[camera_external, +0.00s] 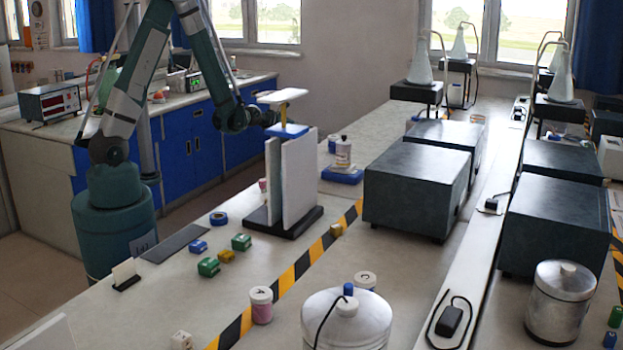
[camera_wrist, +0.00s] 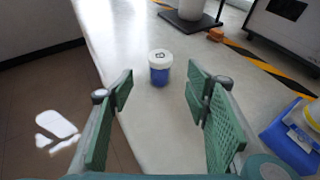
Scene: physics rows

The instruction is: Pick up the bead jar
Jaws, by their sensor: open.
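A small jar with a white lid, a dark letter on top and blue contents (camera_wrist: 160,68) stands upright on the light bench in the wrist view. My gripper (camera_wrist: 159,92) is open, with its two green padded fingers apart and nothing between the pads. The jar lies beyond the fingertips, roughly centred between them, and does not appear to be touched. In the external view, a small blue and white item (camera_external: 332,144) beside a bottle may be the same jar. There my arm reaches behind the upright white panels and the fingers cannot be made out clearly.
A blue tray (camera_wrist: 288,150) with a bottle is close on the right. An orange block (camera_wrist: 215,34) and striped tape (camera_wrist: 262,62) lie beyond. The bench edge drops to the floor on the left.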

